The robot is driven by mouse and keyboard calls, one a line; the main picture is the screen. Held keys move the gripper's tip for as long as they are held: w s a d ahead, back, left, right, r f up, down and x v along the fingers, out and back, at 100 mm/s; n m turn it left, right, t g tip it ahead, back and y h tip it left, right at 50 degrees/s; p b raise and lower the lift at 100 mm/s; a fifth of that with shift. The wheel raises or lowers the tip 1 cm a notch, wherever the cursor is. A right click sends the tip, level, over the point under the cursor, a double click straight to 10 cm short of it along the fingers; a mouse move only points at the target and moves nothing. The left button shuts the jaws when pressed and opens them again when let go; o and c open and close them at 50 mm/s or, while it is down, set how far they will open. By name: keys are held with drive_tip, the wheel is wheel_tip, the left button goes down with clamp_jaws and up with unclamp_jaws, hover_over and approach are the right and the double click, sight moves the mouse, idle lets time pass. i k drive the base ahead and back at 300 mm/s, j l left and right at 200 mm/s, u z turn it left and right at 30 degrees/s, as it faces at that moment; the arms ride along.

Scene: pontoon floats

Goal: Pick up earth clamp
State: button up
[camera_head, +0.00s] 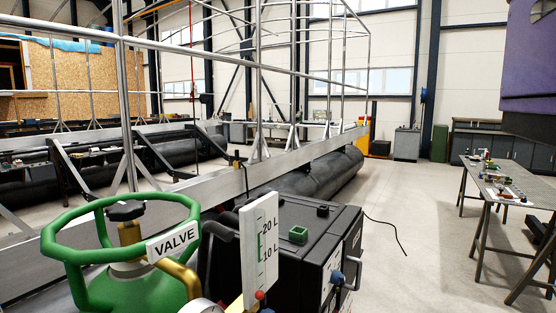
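A small dark clamp-like object (236,161) stands on the silver beam of the pontoon frame, left of the picture's middle. It may be the earth clamp, but it is too small to tell for sure. A thin black cable (388,224) runs over the floor from behind the black welding machine (300,240); its far end lies bare on the floor. My gripper is not in view, so I cannot see whether it is open or holds anything.
A green gas cylinder (130,280) with a valve label and a flow gauge (259,250) stand close in front. A grey metal table (505,185) with small items is at right. A large purple and black shape (530,60) blocks the top right.

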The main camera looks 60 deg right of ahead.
sight(236, 164)
drive_tip(key=z, duration=1.35)
